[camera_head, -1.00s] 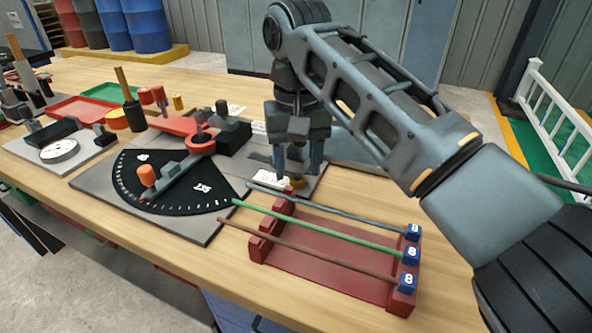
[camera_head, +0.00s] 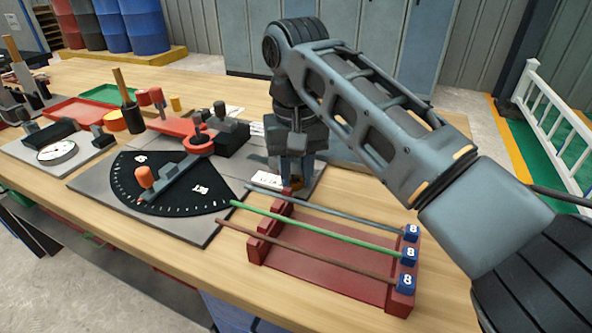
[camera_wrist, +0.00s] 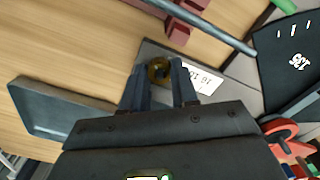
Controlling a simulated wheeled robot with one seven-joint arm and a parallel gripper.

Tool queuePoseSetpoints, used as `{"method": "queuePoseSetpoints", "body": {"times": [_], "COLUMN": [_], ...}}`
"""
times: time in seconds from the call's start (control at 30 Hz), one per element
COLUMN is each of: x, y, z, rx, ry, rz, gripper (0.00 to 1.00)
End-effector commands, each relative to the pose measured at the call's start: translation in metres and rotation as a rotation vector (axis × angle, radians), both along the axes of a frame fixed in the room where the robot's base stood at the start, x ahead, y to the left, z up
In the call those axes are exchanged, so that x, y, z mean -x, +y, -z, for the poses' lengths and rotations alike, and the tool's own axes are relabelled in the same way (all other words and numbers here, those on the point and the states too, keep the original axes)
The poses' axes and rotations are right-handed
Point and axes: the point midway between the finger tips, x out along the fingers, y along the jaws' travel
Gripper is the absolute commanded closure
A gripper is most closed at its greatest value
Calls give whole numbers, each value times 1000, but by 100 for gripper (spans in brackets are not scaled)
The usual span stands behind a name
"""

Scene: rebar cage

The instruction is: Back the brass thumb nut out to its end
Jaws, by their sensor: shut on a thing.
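The brass thumb nut (camera_wrist: 159,70) shows in the wrist view as a round, gold-brown piece with a dark centre, between the tips of my gripper (camera_wrist: 161,80). My gripper is shut on it, one finger on each side. In the head view my gripper (camera_head: 292,180) points down at the right end of the grey base plate (camera_head: 205,228), behind the red rack; the nut is mostly hidden there. A white printed label (camera_wrist: 203,77) lies beside the nut on the plate.
The red rack (camera_head: 325,278) with grey, green and brown bars stands close in front of my gripper. A black dial plate (camera_head: 170,190) with an orange-knobbed lever lies to the left. A grey-blue tray (camera_wrist: 60,110) lies beside my gripper.

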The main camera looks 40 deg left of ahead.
Motion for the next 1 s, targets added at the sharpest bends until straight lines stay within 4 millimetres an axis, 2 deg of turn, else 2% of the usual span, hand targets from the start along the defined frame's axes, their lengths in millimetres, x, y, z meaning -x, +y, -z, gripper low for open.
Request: {"method": "queuePoseSetpoints", "body": {"times": [0.17, 0.43, 0.73, 0.77, 1.0], "x": [0, 0, -1, -1, 0], "y": [0, 0, 0, 0, 0], "z": [-1, -2, 0, 0, 0], "rx": [0, 0, -1, -1, 0], "ry": [0, 1, -1, -1, 0], "rz": [-7, -126, -137, -137, -137], "gripper": [100, 100, 100, 70, 47]}}
